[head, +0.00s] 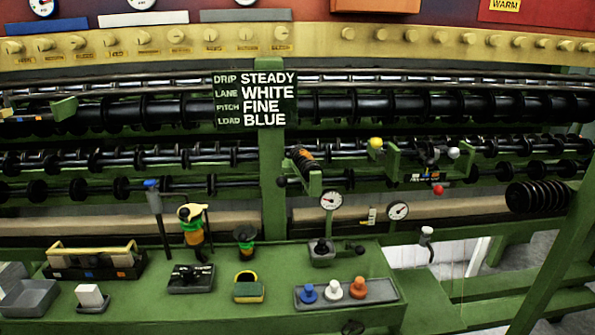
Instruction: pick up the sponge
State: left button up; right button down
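A small block with a dark green top and a yellow lower edge, which looks like the sponge (249,292), lies on the green bench top (225,312) a little left of the picture's middle. A yellow and black rounded piece (246,276) sits right behind it; I cannot tell whether they touch. Neither of my grippers shows in the head view.
A black block on a base (191,278) stands left of the sponge. A grey tray (382,291) with blue, white and orange knobs lies right. A yellow-topped oil can (193,226) and a dark funnel-like piece (245,240) stand behind. Black rollers (400,108) span the back.

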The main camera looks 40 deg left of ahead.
aim_at(244, 291)
jog(key=k+u, duration=0.1)
jog(key=u, duration=0.85)
jog(key=k+j+u, duration=0.1)
jog(key=u, duration=0.4)
